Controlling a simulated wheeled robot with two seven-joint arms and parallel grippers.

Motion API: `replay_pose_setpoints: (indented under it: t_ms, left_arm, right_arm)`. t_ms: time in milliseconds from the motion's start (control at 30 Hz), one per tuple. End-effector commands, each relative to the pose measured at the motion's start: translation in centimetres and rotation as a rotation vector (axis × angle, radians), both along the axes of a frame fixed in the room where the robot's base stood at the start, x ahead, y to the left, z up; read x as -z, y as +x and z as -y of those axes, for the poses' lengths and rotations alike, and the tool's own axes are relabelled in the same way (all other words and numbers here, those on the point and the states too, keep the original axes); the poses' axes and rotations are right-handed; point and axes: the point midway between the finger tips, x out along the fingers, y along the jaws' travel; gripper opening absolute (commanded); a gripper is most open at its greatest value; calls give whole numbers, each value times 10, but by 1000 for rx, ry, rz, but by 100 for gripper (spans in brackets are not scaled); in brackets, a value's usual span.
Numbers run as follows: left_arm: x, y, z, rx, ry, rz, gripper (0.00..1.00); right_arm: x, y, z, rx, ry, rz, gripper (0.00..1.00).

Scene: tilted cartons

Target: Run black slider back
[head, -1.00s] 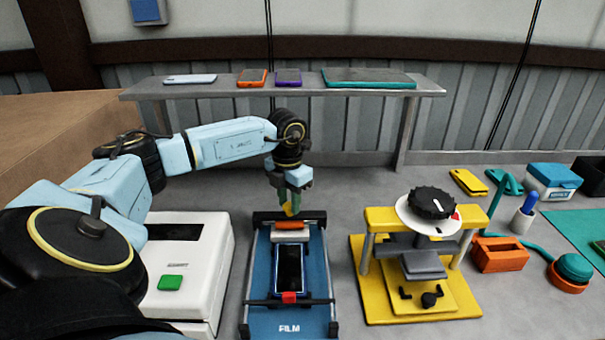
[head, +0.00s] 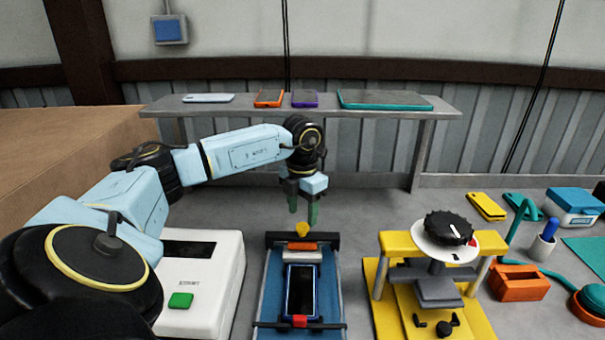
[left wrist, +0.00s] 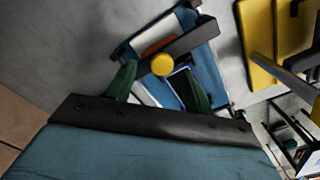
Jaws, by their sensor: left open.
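A blue film tray (head: 264,290) stands on the table with a phone (head: 300,290) lying in it. A black slider bar (head: 275,240) with a yellow knob (head: 303,229) spans the tray's far end; both bar (left wrist: 198,43) and knob (left wrist: 162,64) show in the left wrist view. A thin black rod with a red middle piece (head: 300,322) crosses the near end. My left gripper (head: 303,215) is open, pointing down just above the knob, its green fingers apart. In the left wrist view the knob appears between the fingertips (left wrist: 156,70); I cannot tell contact. My right gripper is out of view.
A white machine with a green button (head: 181,300) stands left of the tray. A yellow press with a black dial (head: 448,228) stands to the right. A grey shelf (head: 220,110) with several phones runs behind. Bare grey table lies between tray and press.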

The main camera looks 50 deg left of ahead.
Motion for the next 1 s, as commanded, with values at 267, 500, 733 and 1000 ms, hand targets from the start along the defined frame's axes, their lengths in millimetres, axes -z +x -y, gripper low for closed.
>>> replay_pose_setpoints:
  t_ms: [267, 500, 733, 1000]
  left_arm:
    - [-66, 1, 0, 0, 0, 7, 52]
    - [-98, 0, 0, 0, 0, 3, 52]
    - [-104, 0, 0, -1, 0, 2, 52]
    - [-103, 0, 0, -1, 0, 2, 52]
  right_arm:
    - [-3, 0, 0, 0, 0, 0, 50]
    - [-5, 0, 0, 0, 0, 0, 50]
    - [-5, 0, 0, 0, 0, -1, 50]
    - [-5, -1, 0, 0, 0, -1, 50]
